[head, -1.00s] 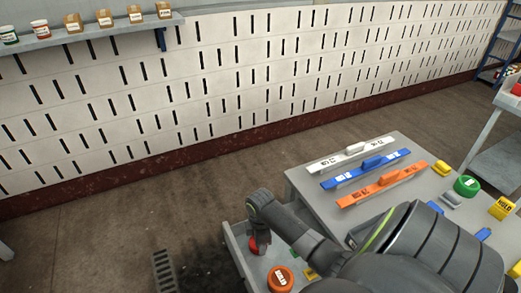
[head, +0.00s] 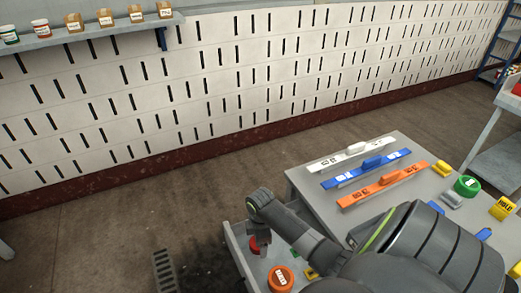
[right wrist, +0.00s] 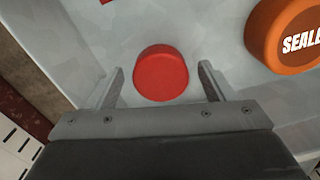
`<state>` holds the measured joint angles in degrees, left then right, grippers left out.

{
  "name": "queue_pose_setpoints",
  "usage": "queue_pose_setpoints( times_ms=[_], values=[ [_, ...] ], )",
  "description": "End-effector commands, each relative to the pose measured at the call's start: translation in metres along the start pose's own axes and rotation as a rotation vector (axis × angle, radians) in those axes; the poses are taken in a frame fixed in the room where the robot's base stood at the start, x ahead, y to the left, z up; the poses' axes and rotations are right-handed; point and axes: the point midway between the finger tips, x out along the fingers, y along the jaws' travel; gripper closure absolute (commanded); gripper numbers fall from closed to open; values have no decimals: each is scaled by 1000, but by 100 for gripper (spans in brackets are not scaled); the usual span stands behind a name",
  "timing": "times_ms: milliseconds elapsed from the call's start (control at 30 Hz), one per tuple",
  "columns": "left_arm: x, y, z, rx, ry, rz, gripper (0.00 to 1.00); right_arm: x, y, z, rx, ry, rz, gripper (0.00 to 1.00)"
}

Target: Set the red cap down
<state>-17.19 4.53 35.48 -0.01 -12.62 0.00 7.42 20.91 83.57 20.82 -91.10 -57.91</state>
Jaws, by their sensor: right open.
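The red cap (right wrist: 161,73) rests on the grey surface of a tray in the right wrist view, between the two fingers of my right gripper (right wrist: 162,84). The fingers are open, with a gap showing on each side of the cap. In the head view my right gripper (head: 261,238) points down over the grey tray (head: 237,246), and a red edge of the cap (head: 253,246) shows beside it; most of it is hidden there. My left gripper is not in view.
An orange lidded cap marked "SEALED" (right wrist: 288,36) lies to the right of the red cap. A grey table (head: 310,180) beside the tray carries white (head: 350,156), blue (head: 366,168) and orange (head: 382,184) bars and a green round item (head: 467,185).

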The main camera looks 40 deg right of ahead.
Motion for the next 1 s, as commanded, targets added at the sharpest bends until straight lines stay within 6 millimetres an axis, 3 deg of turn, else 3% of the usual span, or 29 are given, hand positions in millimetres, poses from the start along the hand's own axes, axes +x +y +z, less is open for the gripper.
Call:
queue_pose_setpoints(
  times_ms=[500, 700, 1000],
  values=[
    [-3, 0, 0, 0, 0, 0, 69, -98, 1, 0, -2, 0, 5, 24],
    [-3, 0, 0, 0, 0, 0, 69, -114, 0, 0, 0, 0, 1, 24],
    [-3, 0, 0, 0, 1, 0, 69, -116, 0, 0, 0, 0, 0, 24]
  ],
)
